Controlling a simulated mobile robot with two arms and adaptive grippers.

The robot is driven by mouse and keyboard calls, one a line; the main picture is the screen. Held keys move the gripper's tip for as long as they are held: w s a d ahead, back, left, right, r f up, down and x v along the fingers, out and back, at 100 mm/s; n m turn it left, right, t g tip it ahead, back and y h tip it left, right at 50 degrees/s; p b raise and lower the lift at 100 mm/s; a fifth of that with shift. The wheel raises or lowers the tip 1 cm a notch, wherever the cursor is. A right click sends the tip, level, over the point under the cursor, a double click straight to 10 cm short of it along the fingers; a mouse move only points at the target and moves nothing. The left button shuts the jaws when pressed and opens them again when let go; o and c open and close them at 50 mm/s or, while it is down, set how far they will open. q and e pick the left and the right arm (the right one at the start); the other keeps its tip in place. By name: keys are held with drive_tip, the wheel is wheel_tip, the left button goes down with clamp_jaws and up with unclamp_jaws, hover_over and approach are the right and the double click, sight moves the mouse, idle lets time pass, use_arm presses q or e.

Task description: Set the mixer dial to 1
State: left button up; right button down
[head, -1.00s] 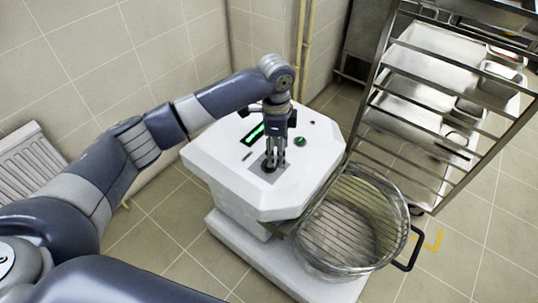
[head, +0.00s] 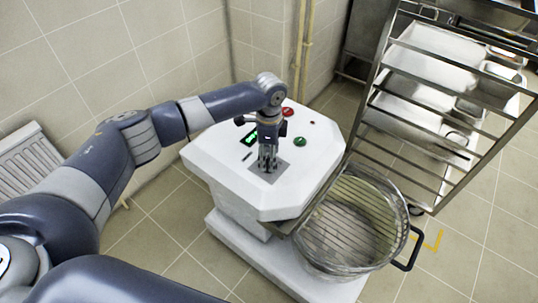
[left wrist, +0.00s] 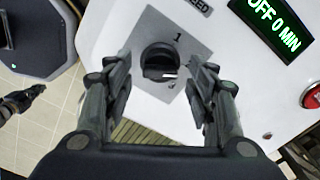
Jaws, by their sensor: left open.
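The mixer (head: 225,160) is a white machine with a sloped top panel. Its dial (left wrist: 158,62) is a round black knob on a grey plate (left wrist: 190,40) in the left wrist view. A "1" is printed above the knob and another mark, partly hidden, is below it. A white mark on the knob lies at its lower right, away from the "1". My left gripper (left wrist: 160,85) is open, its two fingers on either side of the dial with gaps to the knob. In the head view the left gripper (head: 268,165) covers the dial.
A green display (left wrist: 275,22) reads "OFF 0 MIN". A red button (head: 287,111) and a green button (head: 299,141) are on the panel. A wire-guarded bowl (head: 350,225) with a black handle is at the mixer's front. A metal rack (head: 440,90) stands at right.

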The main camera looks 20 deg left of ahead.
use_arm(q)
drive_tip(key=shift+f, duration=0.25)
use_arm(e)
drive_tip(key=shift+a, duration=0.1)
use_arm(q)
drive_tip(key=c, duration=1.1)
drive_tip(key=shift+r+n+p, duration=0.2)
drive_tip(key=shift+n+p, duration=0.2)
drive_tip(key=shift+p, duration=0.35)
drive_tip(key=n+p, duration=0.4)
drive_tip(key=p, duration=0.1)
drive_tip(key=shift+s+n+p, duration=0.1)
drive_tip(key=shift+n+p, duration=0.3)
drive_tip(key=n+p, duration=0.3)
drive_tip(key=n, duration=0.1)
drive_tip(key=shift+f+n+p, duration=0.15)
drive_tip(key=shift+n+p, duration=0.65)
drive_tip(key=shift+n, duration=0.3)
use_arm(e)
wheel_tip(320, 180, up, 12)
drive_tip(key=shift+a, duration=0.1)
